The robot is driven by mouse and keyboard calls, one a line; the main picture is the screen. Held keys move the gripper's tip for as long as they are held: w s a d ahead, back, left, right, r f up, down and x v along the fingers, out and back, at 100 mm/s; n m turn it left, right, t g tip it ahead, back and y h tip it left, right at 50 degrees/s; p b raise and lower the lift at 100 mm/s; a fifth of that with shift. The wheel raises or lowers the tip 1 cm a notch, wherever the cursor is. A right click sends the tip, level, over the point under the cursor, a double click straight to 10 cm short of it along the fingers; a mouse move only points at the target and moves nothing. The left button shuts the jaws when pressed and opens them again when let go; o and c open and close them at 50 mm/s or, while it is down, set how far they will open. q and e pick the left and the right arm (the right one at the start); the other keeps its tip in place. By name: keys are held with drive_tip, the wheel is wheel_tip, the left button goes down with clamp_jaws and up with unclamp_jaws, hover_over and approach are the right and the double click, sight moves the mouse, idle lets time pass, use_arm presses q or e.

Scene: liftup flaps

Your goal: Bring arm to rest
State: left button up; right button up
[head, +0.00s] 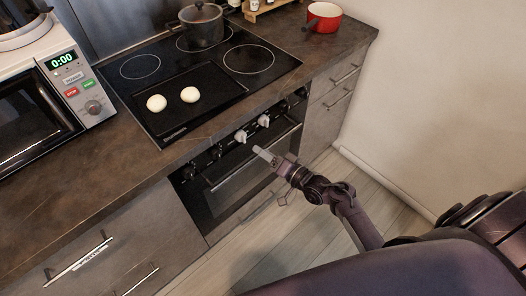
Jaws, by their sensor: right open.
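My right arm comes in from the lower right of the head view. Its gripper (266,157) is open and empty. In the picture it lies over the front of the oven (222,186), just below the stove knobs (241,136). I cannot tell whether it touches the oven front. My left gripper and arm are not in view.
A dark cooktop (150,93) holds a lidded pot (202,24) and a black tray with two pale round items (190,94). A microwave (45,95) stands at the left. A red saucepan (324,16) sits at the right. Open floor (215,264) lies below.

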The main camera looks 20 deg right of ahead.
drive_tip(key=s+f+n+g+h, duration=0.1)
drive_tip(key=s+f+g+h, duration=0.1)
drive_tip(key=s+f, duration=0.5)
drive_tip(key=s+a+f+n+g+h, duration=0.1)
drive_tip(key=s+f+g, duration=0.25)
drive_tip(key=f, duration=0.75)
drive_tip(key=s+f+n+g+h, duration=0.1)
drive_tip(key=s+f+g+h, duration=0.1)
drive_tip(key=s+f, duration=0.5)
drive_tip(key=s+d+f+n+g+h, duration=0.1)
drive_tip(key=s+f, duration=0.3)
drive_tip(key=s, duration=0.4)
drive_tip(key=s+f+n+g+h, duration=0.1)
drive_tip(key=s+f+g, duration=0.3)
drive_tip(key=s, duration=0.5)
drive_tip(key=s+d+f+n+g+h, duration=0.1)
drive_tip(key=s+f+n+g, duration=0.1)
drive_tip(key=s+f, duration=0.4)
drive_tip(key=s+n, duration=0.1)
drive_tip(key=s, duration=0.1)
drive_tip(key=shift+s+d, duration=0.3)
drive_tip(key=shift+g, duration=0.25)
